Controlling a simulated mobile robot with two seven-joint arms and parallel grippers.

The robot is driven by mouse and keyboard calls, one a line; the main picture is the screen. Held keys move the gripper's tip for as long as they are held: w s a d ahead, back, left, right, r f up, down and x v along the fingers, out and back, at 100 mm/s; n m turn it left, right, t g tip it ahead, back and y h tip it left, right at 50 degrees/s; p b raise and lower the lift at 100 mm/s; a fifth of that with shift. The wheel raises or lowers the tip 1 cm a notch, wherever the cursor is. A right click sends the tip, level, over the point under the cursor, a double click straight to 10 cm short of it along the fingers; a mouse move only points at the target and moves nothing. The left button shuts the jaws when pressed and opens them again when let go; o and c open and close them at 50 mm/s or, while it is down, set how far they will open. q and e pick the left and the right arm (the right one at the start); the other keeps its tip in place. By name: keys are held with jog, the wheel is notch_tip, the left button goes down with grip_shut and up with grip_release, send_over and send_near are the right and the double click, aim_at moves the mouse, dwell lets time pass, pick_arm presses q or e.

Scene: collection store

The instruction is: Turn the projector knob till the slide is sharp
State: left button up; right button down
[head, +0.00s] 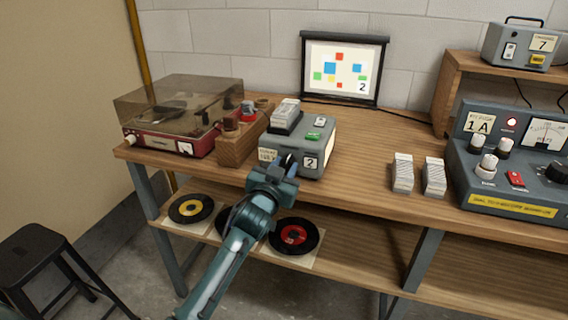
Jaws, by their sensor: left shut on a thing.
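The grey projector (320,143) stands on the wooden bench, with a label "2" on its front and a slide tray on top. My left gripper (287,163) is at the projector's front face, shut on its knob. The gripper hides most or all of the knob. The screen (343,72) at the back wall shows the slide: red, blue, green and yellow squares on white and a readable "2". The squares' edges look fairly clear at this size. My right gripper is not in view.
A red record player (163,143) with a clear lid and a wooden block with knobs (238,147) stand left of the projector. Two pale ribbed blocks (402,172) and a control console (513,155) are to the right. Records lie on the lower shelf; a black stool (32,250) is at left.

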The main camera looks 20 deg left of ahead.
pick_arm(q)
jog(key=shift+m, duration=0.9)
jog(key=o, duration=1)
jog(key=shift+c, duration=0.2)
jog(key=s, duration=1.3)
jog(key=shift+a, duration=0.25)
jog(key=shift+s, duration=0.1)
